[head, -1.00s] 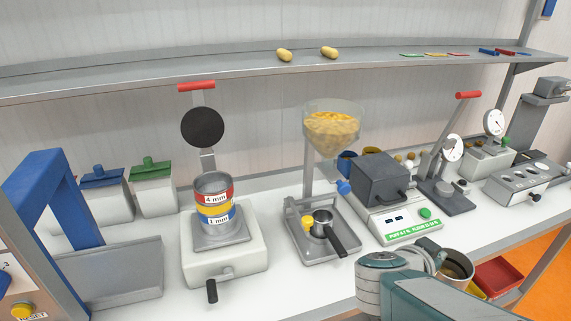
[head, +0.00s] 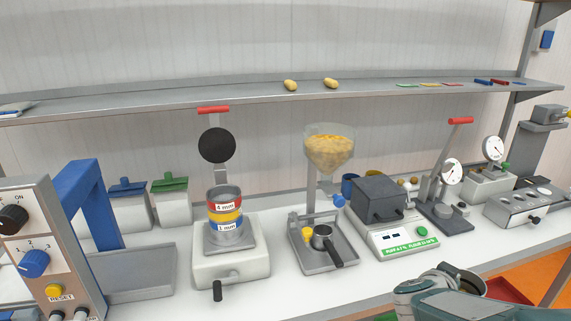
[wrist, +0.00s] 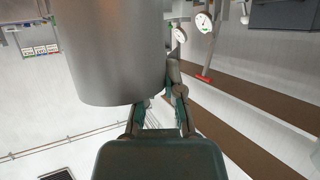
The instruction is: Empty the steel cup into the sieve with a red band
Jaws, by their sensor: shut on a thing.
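A stack of sieves stands on the white shaker in the head view. The sieve with a red band (head: 224,204), labelled 4 mm, is at the top, above a yellow-banded one (head: 226,217) and a blue-banded one (head: 231,231). The steel cup (wrist: 115,55) fills the upper left of the wrist view. My gripper (wrist: 160,90) is shut on it. The cup's contents are not seen. In the head view my arm is at the bottom right, well to the right of the sieves, and I cannot make out the cup there.
A black disc on a post with a red handle (head: 213,109) stands behind the sieves. A clear hopper (head: 329,150) with yellowish pieces hangs over a tray stand with a small dark-handled cup (head: 324,239). A scale with a grey box (head: 379,200) stands to its right.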

